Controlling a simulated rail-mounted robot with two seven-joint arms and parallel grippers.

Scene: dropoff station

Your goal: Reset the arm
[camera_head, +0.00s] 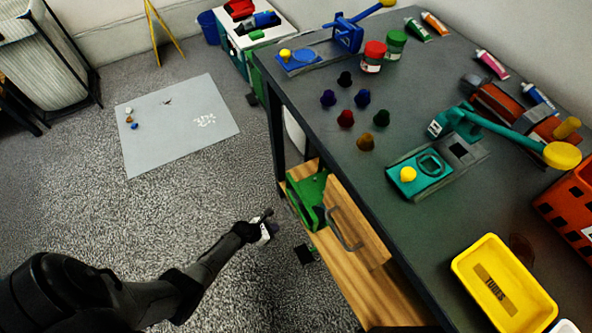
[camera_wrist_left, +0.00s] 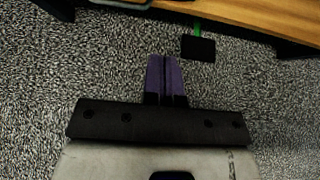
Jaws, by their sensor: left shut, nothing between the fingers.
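My left arm comes in from the lower left in the head view. The fingers are apart from the wooden edge (camera_wrist_left: 255,14) at the top of that view. My right gripper is in neither view.
The dark table (camera_head: 330,128) fills the right side, holding teal (camera_head: 434,172) and blue lever tools, several small dark pieces, jars, tubes and a yellow bin (camera_head: 497,312). A grey mat (camera_head: 180,120) lies on open carpet.

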